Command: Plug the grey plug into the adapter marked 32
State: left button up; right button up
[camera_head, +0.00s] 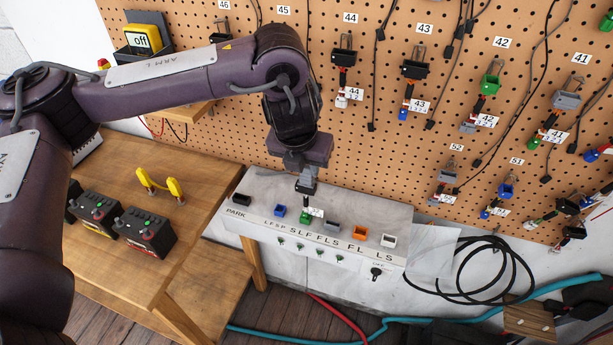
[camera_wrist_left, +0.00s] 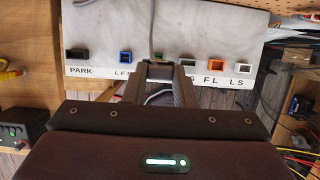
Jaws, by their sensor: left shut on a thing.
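My left gripper (camera_head: 305,187) hangs just above the test panel, over the green socket (camera_head: 305,216). It also shows in the left wrist view (camera_wrist_left: 160,78). A small white tag (camera_head: 316,211) shows just below the gripper, too small to read. A grey socket (camera_head: 332,226) sits to the right of the green one. I cannot make out a number 32 on any adapter. My right gripper is not in view.
The panel (camera_head: 395,216) also has black, blue, orange and white sockets. A pegboard (camera_head: 290,100) behind holds numbered adapters and hanging cables. A wooden bench (camera_head: 110,165) with black boxes stands at left. A coiled black cable (camera_head: 480,270) lies at right.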

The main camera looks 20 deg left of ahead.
aim_at(306, 168)
pick_arm(q)
jog(key=shift+r+p, duration=2)
jog(key=shift+r, duration=0.15)
jog(key=shift+f, duration=0.1)
notch_tip(306, 168, down, 2)
jog(key=b, duration=0.3)
jog(key=shift+s+f+t, duration=0.15)
jog(key=shift+t, duration=0.15)
jog(key=shift+f, duration=0.7)
dwell(0.9)
